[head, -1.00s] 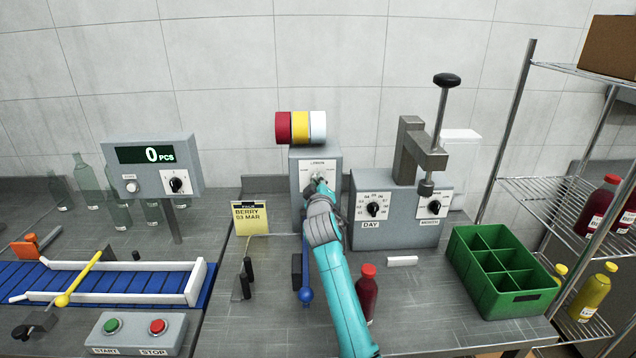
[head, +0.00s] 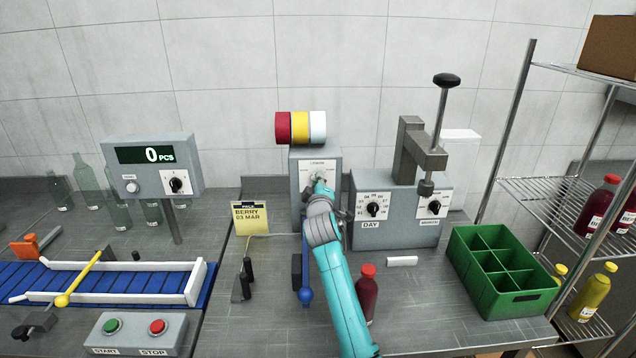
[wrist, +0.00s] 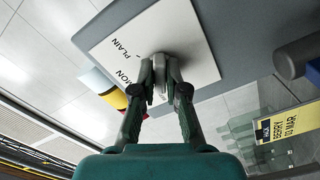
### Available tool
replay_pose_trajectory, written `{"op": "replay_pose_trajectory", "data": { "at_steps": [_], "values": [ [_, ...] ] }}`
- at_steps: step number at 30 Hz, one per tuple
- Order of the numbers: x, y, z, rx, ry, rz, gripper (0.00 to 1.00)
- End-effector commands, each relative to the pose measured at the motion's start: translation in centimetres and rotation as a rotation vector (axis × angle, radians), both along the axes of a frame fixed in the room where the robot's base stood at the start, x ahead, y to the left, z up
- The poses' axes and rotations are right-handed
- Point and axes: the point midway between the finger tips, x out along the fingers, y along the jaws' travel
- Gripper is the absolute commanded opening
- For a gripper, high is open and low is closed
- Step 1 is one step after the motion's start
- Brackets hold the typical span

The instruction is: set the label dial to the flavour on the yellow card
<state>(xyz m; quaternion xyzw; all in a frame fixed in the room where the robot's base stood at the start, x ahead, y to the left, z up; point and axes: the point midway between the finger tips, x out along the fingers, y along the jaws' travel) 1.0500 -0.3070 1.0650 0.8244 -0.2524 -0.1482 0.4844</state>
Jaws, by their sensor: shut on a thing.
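The yellow card (head: 250,219) stands left of the label machine and reads BERRY, 03 MAR; it also shows in the wrist view (wrist: 286,128). The label dial's white plate (wrist: 115,55) sits on the grey label machine (head: 298,165), which has red, yellow and white rolls on top. In the wrist view the plate shows PLAIN and part of a word ending in MON. My gripper (wrist: 159,82) is shut on the dial's grey knob (wrist: 158,60), which it partly hides. In the head view my gripper (head: 318,184) is at the dial, and the pointer's setting cannot be read.
Right of the label machine stands a date stamper (head: 395,215) with DAY and month dials and a lever. A red bottle (head: 366,298) stands close beside my arm. A green crate (head: 500,275) is at the right, and a conveyor (head: 110,283) at the left.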

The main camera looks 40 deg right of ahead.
Motion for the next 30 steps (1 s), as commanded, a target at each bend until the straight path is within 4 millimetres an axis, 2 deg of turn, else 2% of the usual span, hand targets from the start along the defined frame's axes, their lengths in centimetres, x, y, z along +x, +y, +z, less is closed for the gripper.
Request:
{"op": "replay_pose_trajectory", "data": {
  "at_steps": [1,2,3,4,5,17,20,30],
  "values": [
    [0.0,0.0,-0.2,0.0,0.003,0.0,0.0],
    [0.0,0.0,-0.2,0.0,0.003,0.0,0.17],
    [0.0,0.0,-0.1,0.0,0.003,0.0,0.27],
    [0.0,0.0,-0.1,0.0,0.002,0.0,0.35],
    [0.0,0.0,-0.1,0.0,0.002,0.0,0.38],
    [-0.6,0.5,0.0,0.0,0.0,0.001,0.38],
    [-1.7,1.2,-0.1,0.0,0.0,0.001,0.38],
    [-7.2,4.9,-0.2,0.0,0.002,0.001,0.38]
  ]
}}
